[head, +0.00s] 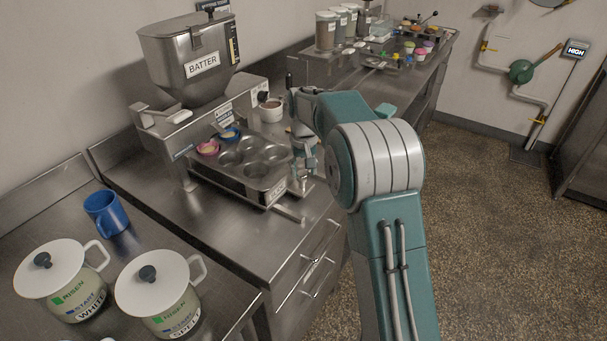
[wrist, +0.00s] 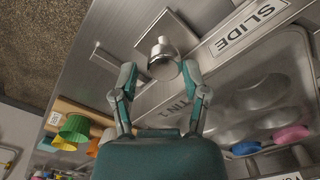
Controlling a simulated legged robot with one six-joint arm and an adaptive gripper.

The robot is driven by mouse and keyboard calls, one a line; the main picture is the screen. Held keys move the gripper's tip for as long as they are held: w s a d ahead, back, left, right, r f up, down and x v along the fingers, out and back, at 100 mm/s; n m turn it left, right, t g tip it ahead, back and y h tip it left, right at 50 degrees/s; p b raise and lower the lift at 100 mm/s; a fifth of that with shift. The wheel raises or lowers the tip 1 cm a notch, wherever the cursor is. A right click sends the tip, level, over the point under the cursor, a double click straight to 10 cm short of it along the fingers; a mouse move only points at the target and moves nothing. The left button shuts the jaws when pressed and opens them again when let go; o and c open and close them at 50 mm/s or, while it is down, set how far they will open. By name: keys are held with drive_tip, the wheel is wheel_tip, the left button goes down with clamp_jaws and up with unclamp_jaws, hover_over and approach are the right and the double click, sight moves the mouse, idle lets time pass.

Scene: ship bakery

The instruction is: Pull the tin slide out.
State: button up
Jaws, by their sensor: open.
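The tin slide (head: 277,191) is a grey metal muffin tray under the batter dispenser, with a label on its front edge. In the wrist view its front carries the word SLIDE (wrist: 250,26). A round metal knob (wrist: 162,58) stands out from its front. My gripper (wrist: 158,72) is open, with one finger on each side of the knob, near the fingertips; I cannot tell whether either touches it. In the head view my gripper (head: 304,168) is at the slide's front right corner.
The batter hopper (head: 187,60) stands over the tray's back. Two lidded jars (head: 160,290) and a blue mug (head: 106,212) stand at the left. Drawer handles (head: 318,272) stick out below. Floor at the right (head: 480,220) is clear.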

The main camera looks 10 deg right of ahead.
drive_tip(key=shift+a+f, duration=0.15)
drive_tip(key=shift+f, duration=0.6)
drive_tip(key=shift+a+f, duration=0.1)
drive_tip(key=shift+a, duration=0.1)
drive_tip(key=shift+d, duration=0.15)
clamp_jaws()
drive_tip(key=shift+d, duration=0.1)
drive_tip(key=s+d, duration=1)
drive_tip(key=s, duration=0.1)
drive_tip(key=shift+d, duration=0.2)
drive_tip(key=shift+f, duration=0.1)
unclamp_jaws()
drive_tip(key=shift+d, duration=0.1)
drive_tip(key=shift+w, duration=0.1)
